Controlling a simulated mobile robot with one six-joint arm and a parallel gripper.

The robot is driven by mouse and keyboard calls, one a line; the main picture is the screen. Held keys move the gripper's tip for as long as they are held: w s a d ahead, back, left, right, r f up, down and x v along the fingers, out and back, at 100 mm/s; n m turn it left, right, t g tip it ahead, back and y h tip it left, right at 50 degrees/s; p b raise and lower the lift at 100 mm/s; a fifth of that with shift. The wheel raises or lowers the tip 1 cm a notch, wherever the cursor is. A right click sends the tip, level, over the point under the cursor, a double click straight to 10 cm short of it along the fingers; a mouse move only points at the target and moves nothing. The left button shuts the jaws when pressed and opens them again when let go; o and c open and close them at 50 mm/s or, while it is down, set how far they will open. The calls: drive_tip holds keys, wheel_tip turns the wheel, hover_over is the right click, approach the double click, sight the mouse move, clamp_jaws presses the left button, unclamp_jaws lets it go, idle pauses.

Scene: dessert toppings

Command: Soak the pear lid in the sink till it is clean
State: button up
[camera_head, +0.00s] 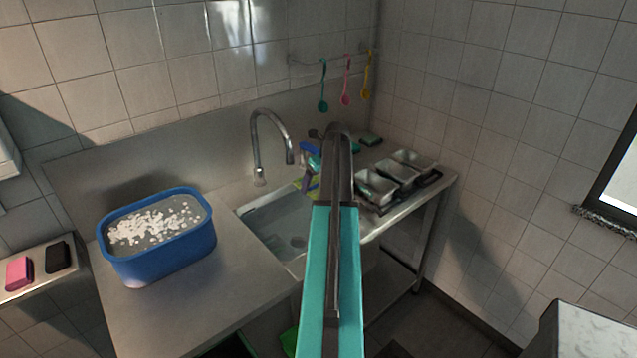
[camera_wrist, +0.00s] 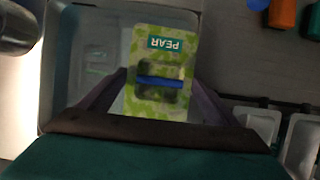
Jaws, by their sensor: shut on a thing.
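The pear lid (camera_wrist: 152,108) is light green and patterned, with a "PEAR" label and a blue bar handle (camera_wrist: 160,83). Dark patches show around the handle; I cannot tell whether they are dirt. My gripper (camera_wrist: 158,86) is shut on the lid, with a finger at each end of the handle. The sink (camera_wrist: 60,75) lies below and behind the lid, which covers its right part in the wrist view. In the head view the sink (camera_head: 285,235) shows standing water or a shiny bottom; a sliver of the lid (camera_head: 299,183) shows beside my gripper (camera_head: 311,168).
A curved faucet (camera_head: 268,135) rises behind the sink. A blue tub (camera_head: 165,255) with white bits stands on the left counter. Metal trays (camera_head: 375,188) sit right of the sink, with sponges (camera_head: 370,140) behind. Coloured spoons (camera_head: 346,95) hang on the wall.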

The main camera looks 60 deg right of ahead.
drive_tip(key=shift+s+f, duration=0.1)
drive_tip(key=shift+f, duration=0.15)
drive_tip(key=shift+f+b, duration=1.55)
drive_tip(key=shift+f, duration=0.35)
drive_tip(key=shift+f+b, duration=2.25)
drive_tip(key=shift+f, duration=5.55)
drive_tip(key=o, duration=1)
drive_tip(key=shift+d, duration=0.1)
drive_tip(key=shift+d+r, duration=0.1)
